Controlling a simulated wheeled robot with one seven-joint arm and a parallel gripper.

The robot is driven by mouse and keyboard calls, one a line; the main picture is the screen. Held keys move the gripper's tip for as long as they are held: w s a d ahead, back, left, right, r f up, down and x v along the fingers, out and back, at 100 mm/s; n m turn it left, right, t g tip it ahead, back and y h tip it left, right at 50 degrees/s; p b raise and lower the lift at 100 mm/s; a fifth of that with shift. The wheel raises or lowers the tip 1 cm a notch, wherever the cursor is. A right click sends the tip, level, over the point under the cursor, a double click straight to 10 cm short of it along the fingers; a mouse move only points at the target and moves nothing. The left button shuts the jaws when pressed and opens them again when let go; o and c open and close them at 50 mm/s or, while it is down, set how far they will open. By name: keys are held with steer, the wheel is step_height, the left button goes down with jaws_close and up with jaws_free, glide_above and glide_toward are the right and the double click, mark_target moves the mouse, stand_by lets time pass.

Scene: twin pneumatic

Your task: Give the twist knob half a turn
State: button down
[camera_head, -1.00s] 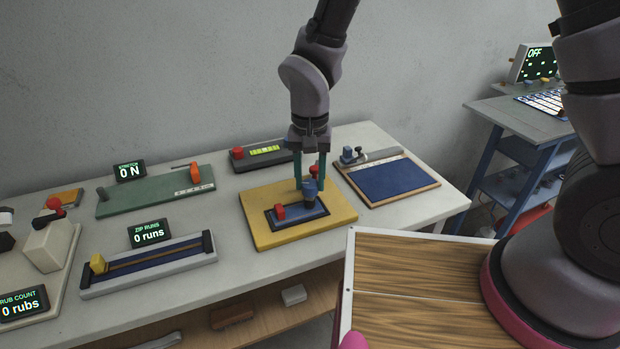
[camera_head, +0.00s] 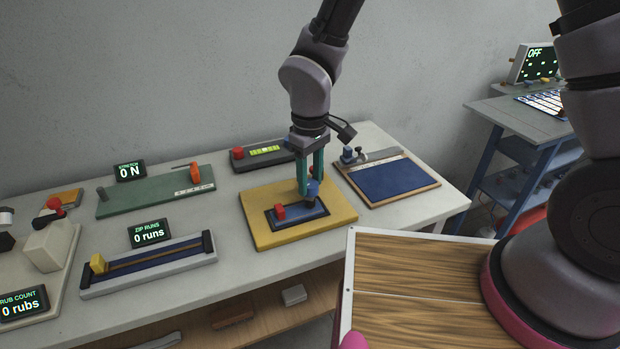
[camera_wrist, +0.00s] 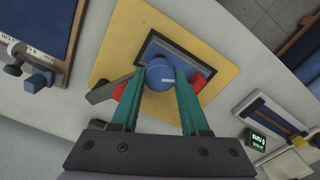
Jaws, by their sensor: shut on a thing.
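The blue twist knob (camera_head: 312,188) stands on a dark panel (camera_head: 328,213) set in a yellow board (camera_head: 262,238). It also shows in the wrist view (camera_wrist: 160,74), round, with a small white mark on its top. My gripper (camera_head: 309,184) points down over it with teal fingers. In the wrist view my gripper (camera_wrist: 161,80) has one finger on each side of the knob, shut on it. Another red part (camera_wrist: 120,90) shows partly behind a finger in the wrist view.
A blue board with a wooden frame (camera_head: 432,185) lies to the right. A green board (camera_head: 150,196) and a zip track (camera_head: 150,268) with a "0 runs" display (camera_head: 149,233) lie to the left. A dark box with a red button (camera_head: 237,153) stands behind.

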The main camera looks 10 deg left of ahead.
mark_target(310, 183)
steer(key=n, duration=0.6)
steer(key=shift+w+n, duration=0.1)
steer(key=shift+n, duration=0.2)
steer(key=n, duration=0.6)
stand_by(0.4)
steer(key=shift+c, duration=2)
jaws_free()
steer(key=shift+r, duration=0.1)
step_height(310, 183, up, 11)
steer(key=shift+f, duration=0.2)
